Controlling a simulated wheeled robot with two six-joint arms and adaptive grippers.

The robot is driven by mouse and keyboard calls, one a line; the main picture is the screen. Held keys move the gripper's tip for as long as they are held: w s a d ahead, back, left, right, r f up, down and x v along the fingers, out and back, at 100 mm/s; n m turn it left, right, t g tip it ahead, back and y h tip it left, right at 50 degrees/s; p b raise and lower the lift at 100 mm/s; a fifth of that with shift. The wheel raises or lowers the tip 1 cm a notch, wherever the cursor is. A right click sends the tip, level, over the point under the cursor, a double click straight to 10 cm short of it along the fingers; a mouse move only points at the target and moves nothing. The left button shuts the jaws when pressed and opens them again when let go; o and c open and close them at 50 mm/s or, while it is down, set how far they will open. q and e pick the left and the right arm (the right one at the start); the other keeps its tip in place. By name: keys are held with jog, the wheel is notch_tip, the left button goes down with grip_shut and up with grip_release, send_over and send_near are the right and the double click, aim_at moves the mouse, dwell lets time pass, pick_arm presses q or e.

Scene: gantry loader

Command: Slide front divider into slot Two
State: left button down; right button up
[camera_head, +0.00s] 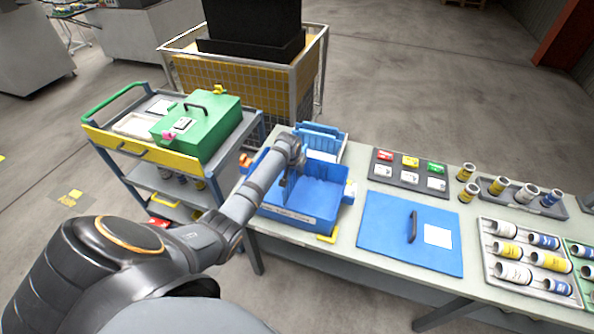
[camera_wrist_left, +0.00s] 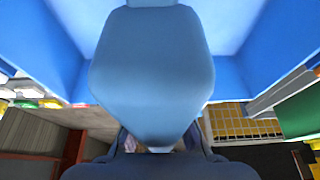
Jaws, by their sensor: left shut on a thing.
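A blue open bin (camera_head: 268,208) stands at the table's left end. My left gripper (camera_head: 287,180) reaches down into it from above, its fingertips largely hidden by the wrist and small in view. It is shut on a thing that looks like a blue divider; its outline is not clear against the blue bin. In the left wrist view a rounded blue-grey shape (camera_wrist_left: 152,75) fills the middle, with blue walls (camera_wrist_left: 245,75) on both sides. Slot labels cannot be read. Several upright blue panels (camera_head: 320,133) stand in a rack behind the bin. My right gripper is not in view.
A flat blue lid (camera_head: 385,228) with a dark handle lies right of the bin. A dark label tray (camera_head: 383,176) lies behind it. Trays of cylinders (camera_head: 503,228) are at the right. A cart (camera_head: 100,133) with a green case (camera_head: 215,125) stands left of the table.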

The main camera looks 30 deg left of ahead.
pick_arm(q)
jog(key=shift+f+b, duration=3.05)
jog(key=shift+f, duration=1.85)
jog(key=c, duration=1.4)
grip_release()
jog(key=o, duration=1.4)
jog(key=shift+r, duration=0.15)
notch_tip(320, 180, up, 7)
jog(key=p, duration=0.7)
